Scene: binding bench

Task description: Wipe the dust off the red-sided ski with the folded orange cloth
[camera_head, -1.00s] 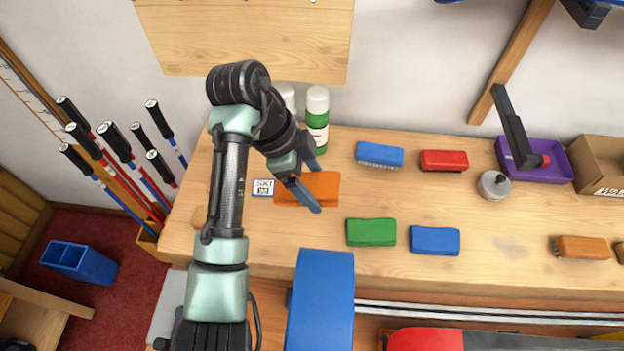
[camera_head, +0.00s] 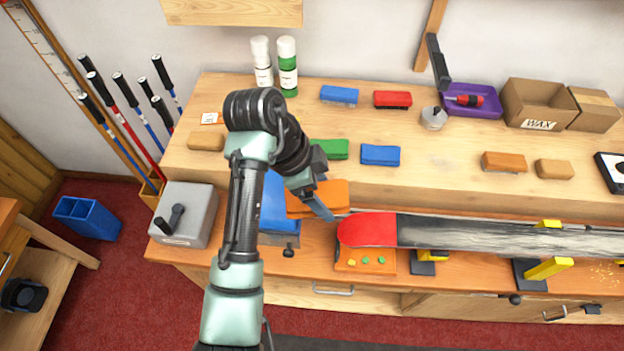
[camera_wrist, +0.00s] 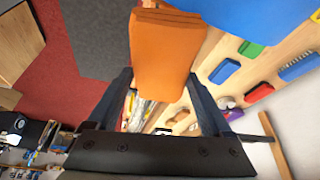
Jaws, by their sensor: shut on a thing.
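My gripper (camera_head: 318,190) is shut on the folded orange cloth (camera_head: 337,193). In the wrist view the cloth (camera_wrist: 165,60) sits between the two fingers (camera_wrist: 163,100) and extends beyond them. The ski (camera_head: 470,236) lies lengthwise along the lower front bench, with a red tip (camera_head: 366,230) at its left end and a dark upper face with grey, dusty-looking streaks. The cloth is just left of and behind the red tip in the head view; I cannot tell its height above the bench.
A blue piece (camera_head: 274,205) and a grey box with a handle (camera_head: 187,214) are left of the cloth. Yellow-and-black supports (camera_head: 548,268) stand along the ski. Green (camera_head: 331,149) and blue (camera_head: 380,155) blocks lie on the raised shelf behind. An orange stand (camera_head: 352,262) sits below the tip.

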